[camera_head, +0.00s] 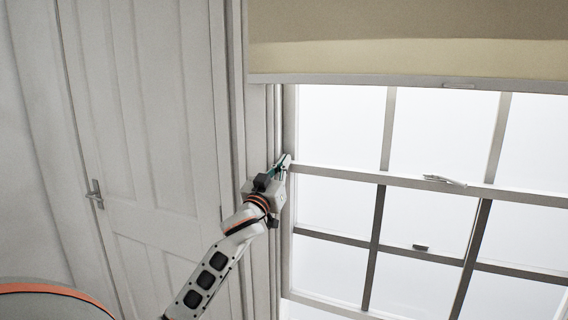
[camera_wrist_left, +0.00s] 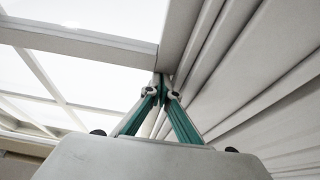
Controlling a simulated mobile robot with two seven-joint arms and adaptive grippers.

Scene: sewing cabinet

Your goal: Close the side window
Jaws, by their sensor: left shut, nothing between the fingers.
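The side window (camera_head: 340,174) is a white-framed sash window with bright panes, filling the right of the head view. A pale latch (camera_head: 444,181) sits on its middle rail and a small dark catch (camera_head: 420,247) shows on a lower bar. My left gripper (camera_head: 284,164) is raised at the window's left edge, where the middle rail meets the side frame. Its green fingers are together and empty in the left wrist view (camera_wrist_left: 162,84), with the tips by a corner of the window frame (camera_wrist_left: 95,42). Whether they touch it I cannot tell. My right gripper is out of view.
A beige blind (camera_head: 400,58) covers the window's top, with a bar along its lower edge. A white panelled door (camera_head: 150,130) with a handle (camera_head: 95,194) stands to the left. Ridged trim (camera_wrist_left: 245,75) runs close beside the left fingers.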

